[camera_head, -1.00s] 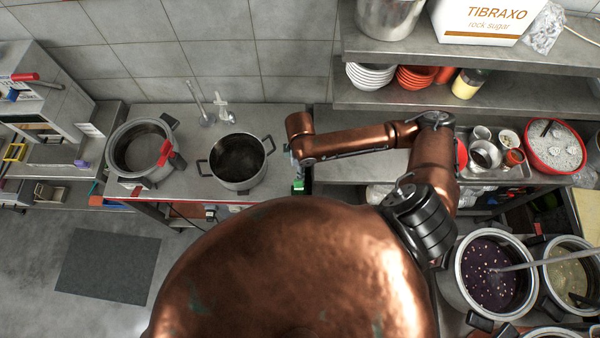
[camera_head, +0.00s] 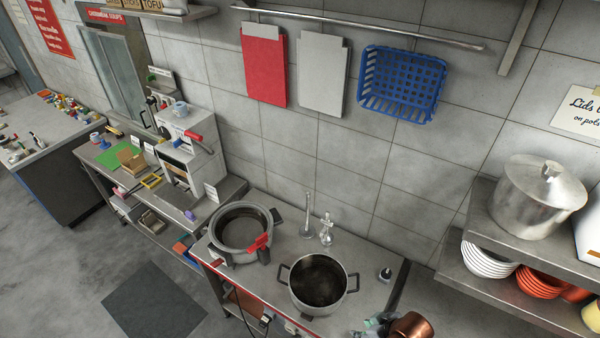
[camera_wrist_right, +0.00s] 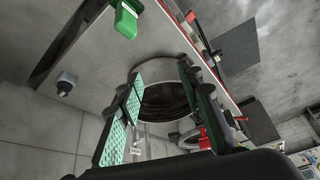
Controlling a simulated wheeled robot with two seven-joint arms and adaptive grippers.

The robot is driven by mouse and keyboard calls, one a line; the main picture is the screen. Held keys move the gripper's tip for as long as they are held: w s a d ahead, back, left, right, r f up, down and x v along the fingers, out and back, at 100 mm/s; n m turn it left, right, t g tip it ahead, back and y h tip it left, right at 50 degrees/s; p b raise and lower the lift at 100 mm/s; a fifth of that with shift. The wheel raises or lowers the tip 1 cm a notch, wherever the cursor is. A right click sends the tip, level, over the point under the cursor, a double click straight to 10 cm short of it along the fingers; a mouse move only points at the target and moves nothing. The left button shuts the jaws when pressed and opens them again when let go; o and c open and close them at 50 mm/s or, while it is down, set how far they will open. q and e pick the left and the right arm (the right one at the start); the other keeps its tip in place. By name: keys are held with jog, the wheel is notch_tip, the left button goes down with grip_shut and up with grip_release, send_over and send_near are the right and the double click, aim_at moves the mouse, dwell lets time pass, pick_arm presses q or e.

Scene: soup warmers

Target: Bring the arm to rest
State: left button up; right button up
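My right gripper (camera_head: 372,325) shows at the bottom edge of the head view, at the end of a copper arm link that is mostly cut off. It is to the right of the dark-filled steel pot (camera_head: 318,284) and apart from it in that view. In the right wrist view the gripper (camera_wrist_right: 163,78) has its two fingers spread, with teal pads and nothing held between them. The pot (camera_wrist_right: 165,105) shows beyond the gap between the fingers. My left gripper is in neither view.
A soup warmer (camera_head: 240,232) with a red clip stands left of the pot on the counter. A shelf (camera_head: 520,295) with bowls and a lidded pot (camera_head: 538,195) is at right. A blue basket (camera_head: 402,84) hangs on the wall.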

jog(key=s+d+f+m+h, duration=0.35)
jog(key=s+d+m, duration=0.35)
jog(key=s+d, duration=0.65)
notch_tip(320, 180, down, 38)
jog(key=n+g+b, duration=0.1)
jog(key=g+b, duration=0.1)
jog(key=b, duration=0.8)
jog(key=s+f+b, duration=0.4)
jog(key=s+f, duration=0.6)
jog(key=f, duration=0.4)
jog(key=s+f+g+b, duration=0.1)
jog(key=s+f+b, duration=0.4)
jog(key=s+f, duration=0.5)
notch_tip(320, 180, down, 4)
jog(key=shift+d+f+n, duration=0.15)
jog(key=shift+d+n, duration=0.15)
